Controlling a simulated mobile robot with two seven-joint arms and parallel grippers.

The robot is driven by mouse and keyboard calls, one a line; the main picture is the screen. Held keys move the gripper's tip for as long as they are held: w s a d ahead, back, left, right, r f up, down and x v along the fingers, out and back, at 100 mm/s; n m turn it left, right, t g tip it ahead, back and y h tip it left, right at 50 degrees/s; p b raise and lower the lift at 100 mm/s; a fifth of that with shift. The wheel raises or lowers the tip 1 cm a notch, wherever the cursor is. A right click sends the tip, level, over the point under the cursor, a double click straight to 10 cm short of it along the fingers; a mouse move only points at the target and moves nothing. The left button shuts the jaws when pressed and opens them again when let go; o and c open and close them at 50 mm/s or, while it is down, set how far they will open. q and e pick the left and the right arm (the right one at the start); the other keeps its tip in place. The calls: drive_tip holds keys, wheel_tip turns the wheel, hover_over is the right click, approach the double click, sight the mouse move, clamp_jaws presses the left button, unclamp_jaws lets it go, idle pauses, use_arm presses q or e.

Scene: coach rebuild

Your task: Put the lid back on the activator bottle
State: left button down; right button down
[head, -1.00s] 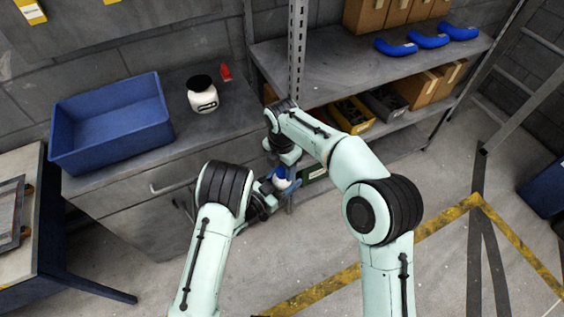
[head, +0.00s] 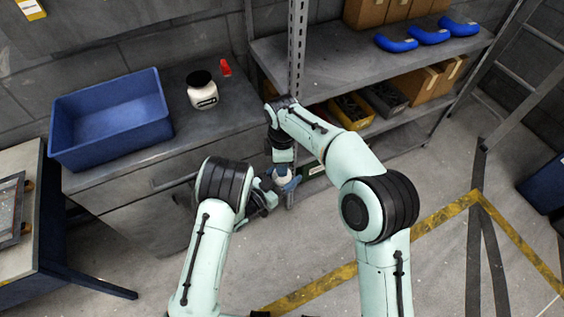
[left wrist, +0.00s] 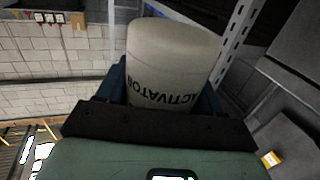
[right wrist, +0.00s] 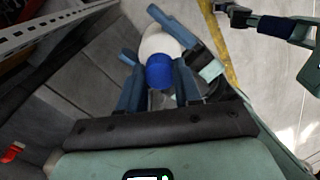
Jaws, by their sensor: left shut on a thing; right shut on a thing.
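The white activator bottle (left wrist: 172,60) stands between the blue fingers of my left gripper (head: 280,187), which is shut on it; its dark lettering shows upside down in the left wrist view. The bottle also shows in the right wrist view (right wrist: 160,43). The round blue lid (right wrist: 159,72) is between the fingertips of my right gripper (right wrist: 157,82), which is shut on it. In that view the lid overlaps the bottle's near end. I cannot tell whether lid and bottle touch. In the head view the bottle (head: 283,177) is small and partly covered by the grippers.
A blue bin (head: 108,140), a white jar (head: 202,92) and a small red object (head: 225,67) are on the grey cabinet at left. A metal shelf (head: 340,58) with blue hoses and boxes stands behind my arms. Open floor lies to the right.

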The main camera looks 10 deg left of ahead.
drive_tip(key=m, duration=0.4)
drive_tip(key=shift+m, duration=0.4)
drive_tip(key=m, duration=0.4)
drive_tip(key=shift+m, duration=0.3)
drive_tip(key=m, duration=0.4)
drive_tip(key=shift+m, duration=0.3)
drive_tip(key=m, duration=0.4)
drive_tip(key=shift+m, duration=0.3)
drive_tip(key=c, duration=0.7)
unclamp_jaws()
wheel_tip(320, 180, up, 12)
